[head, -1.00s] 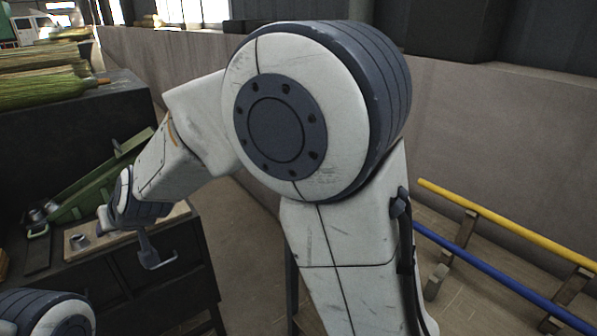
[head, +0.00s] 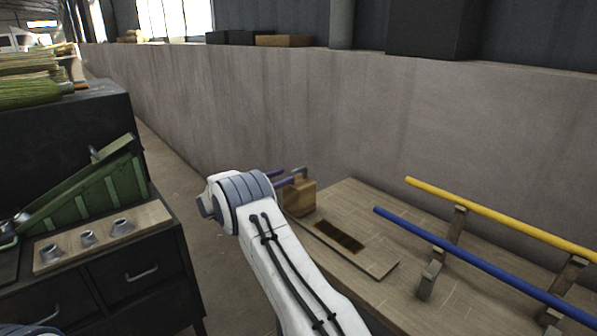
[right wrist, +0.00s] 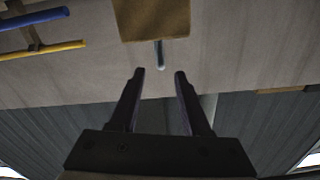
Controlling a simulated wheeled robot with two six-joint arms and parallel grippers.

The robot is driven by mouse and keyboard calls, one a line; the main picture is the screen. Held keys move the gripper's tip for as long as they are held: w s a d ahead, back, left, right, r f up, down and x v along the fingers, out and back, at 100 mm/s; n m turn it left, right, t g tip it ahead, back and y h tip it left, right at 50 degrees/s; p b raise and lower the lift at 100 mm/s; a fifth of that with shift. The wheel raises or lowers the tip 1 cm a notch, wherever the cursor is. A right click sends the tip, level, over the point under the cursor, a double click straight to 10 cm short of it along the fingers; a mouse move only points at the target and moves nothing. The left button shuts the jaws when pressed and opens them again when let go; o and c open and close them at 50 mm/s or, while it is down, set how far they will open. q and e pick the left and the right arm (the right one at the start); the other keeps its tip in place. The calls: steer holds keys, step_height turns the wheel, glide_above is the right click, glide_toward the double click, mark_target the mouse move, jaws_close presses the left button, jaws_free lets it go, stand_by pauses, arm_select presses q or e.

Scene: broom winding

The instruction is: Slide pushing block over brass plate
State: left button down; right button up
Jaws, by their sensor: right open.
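The pushing block (head: 301,198) is a tan wooden block with a bent metal handle (head: 298,171) on it. It sits at the back left end of the wooden bench, and it also shows at the top of the right wrist view (right wrist: 153,18). My right gripper (head: 286,176) is open and empty, to the left of the block and close to its handle. In the right wrist view the handle (right wrist: 161,55) lies just beyond and between the open fingertips (right wrist: 159,72). A dark brown rectangle (head: 338,236), perhaps the brass plate, lies in a flat board in front of the block.
A yellow rail (head: 500,219) and a blue rail (head: 480,262) on wooden posts stand right on the bench (head: 365,197). A concrete wall (head: 300,110) runs behind. A dark cabinet (head: 150,275) with a green device (head: 100,195) stands left, with floor between.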

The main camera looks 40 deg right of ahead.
mark_target(298, 170)
steer(key=d, duration=0.7)
steer(key=shift+w+d+p, duration=0.2)
steer(key=shift+w+p, duration=0.15)
jaws_close()
stand_by(1.0)
